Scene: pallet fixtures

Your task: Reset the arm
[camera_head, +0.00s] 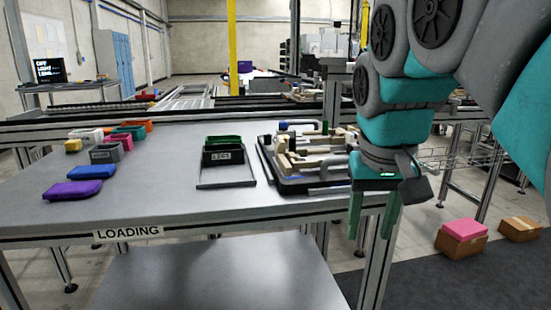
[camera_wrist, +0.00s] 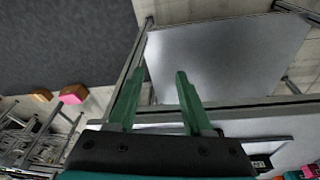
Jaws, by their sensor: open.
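My arm comes in from the upper right of the head view. My gripper (camera_head: 373,232) points down in front of the right end of the table marked LOADING (camera_head: 60,210). Its two green fingers are apart with nothing between them. In the wrist view my gripper (camera_wrist: 163,78) also shows open and empty, with the table's lower shelf (camera_wrist: 230,50) beyond the fingertips. The fingers appear clear of the table, though the exact gap is hard to judge.
A black tray with a fixture (camera_head: 305,160) stands on the table near my arm. Several coloured bins (camera_head: 92,171) sit farther left. Boxes (camera_head: 461,238) lie on the floor at right.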

